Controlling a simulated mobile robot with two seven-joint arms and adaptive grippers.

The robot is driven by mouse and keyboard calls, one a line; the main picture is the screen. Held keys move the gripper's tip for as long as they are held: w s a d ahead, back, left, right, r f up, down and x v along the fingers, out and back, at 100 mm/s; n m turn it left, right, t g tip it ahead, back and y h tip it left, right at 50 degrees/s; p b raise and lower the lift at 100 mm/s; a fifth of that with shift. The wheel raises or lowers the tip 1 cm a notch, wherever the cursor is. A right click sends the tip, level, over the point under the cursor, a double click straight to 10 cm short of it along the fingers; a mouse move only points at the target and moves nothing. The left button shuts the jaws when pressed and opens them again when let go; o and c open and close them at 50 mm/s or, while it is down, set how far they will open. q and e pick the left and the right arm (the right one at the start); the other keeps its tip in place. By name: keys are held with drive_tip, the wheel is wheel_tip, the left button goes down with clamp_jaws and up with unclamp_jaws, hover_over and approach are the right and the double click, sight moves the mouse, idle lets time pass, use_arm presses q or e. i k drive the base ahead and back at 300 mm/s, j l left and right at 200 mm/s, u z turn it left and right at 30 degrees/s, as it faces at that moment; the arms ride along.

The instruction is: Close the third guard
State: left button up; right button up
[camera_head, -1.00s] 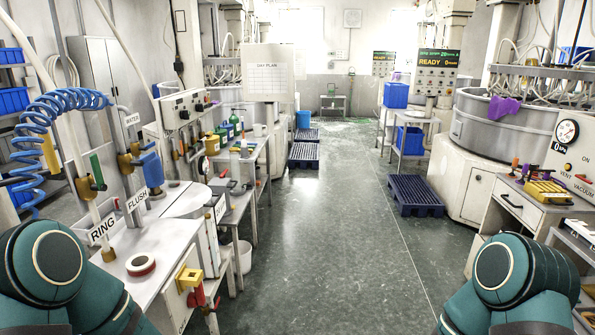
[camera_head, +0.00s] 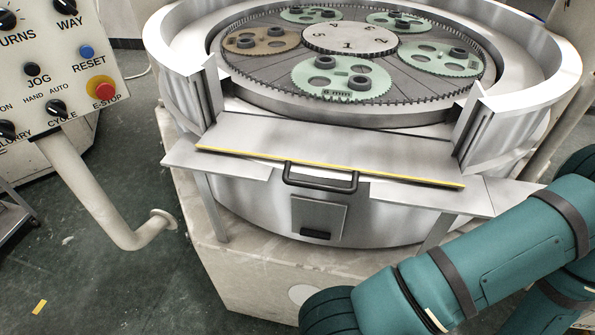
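A grey metal guard panel (camera_head: 345,140) with a yellow front edge and a dark bar handle (camera_head: 320,178) lies folded down, sloping outward, in the gap of the round rim of a lapping machine (camera_head: 480,215). The gap above it stands open between two upright slotted posts. No label on the panel tells whether it is the third guard. A teal link of my arm (camera_head: 490,240) comes in from the right, in front of the machine's lower right. Neither gripper is in view.
The plate (camera_head: 348,39) inside holds several green toothed carriers and one brown one, with dark round parts. A control panel (camera_head: 55,75) on a bent pale post (camera_head: 100,195) stands at left, with a red E-stop. Floor at lower left is mostly clear.

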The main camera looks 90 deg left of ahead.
sight(357, 150)
drive_tip(key=u, duration=3)
drive_tip(key=l+u, duration=0.3)
drive_tip(key=k+l, duration=0.05)
drive_tip(key=l, duration=0.05)
